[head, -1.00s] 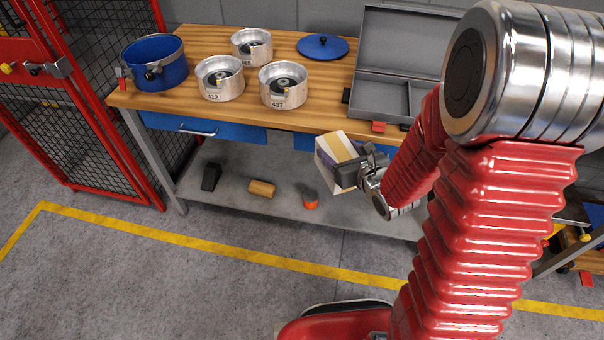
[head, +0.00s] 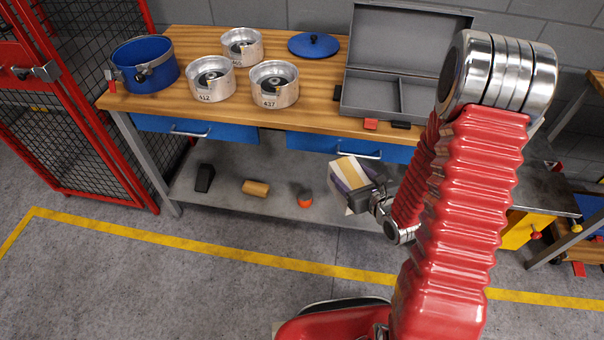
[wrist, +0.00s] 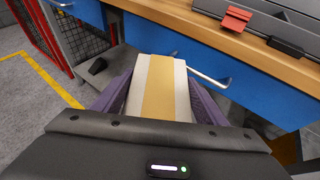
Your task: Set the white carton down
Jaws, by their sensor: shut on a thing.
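The white carton (head: 345,178) has a tan band and is tilted in the head view. My gripper (head: 364,190) is shut on it and holds it in the air in front of the workbench, near the blue drawers. In the wrist view the carton (wrist: 158,88) lies between the two purple-grey fingers, its banded face toward the camera. The gripper (wrist: 155,100) hides the carton's near end. The wooden bench top (head: 190,115) is behind and above the carton in the head view.
Several metal pots (head: 273,84), a blue pot (head: 146,66), a blue lid (head: 313,45) and an open grey case (head: 385,95) stand on the bench. The lower shelf (head: 225,198) holds a black block (head: 204,178), a tan cylinder (head: 256,188) and an orange object (head: 305,200). A red mesh cage (head: 75,110) is at left.

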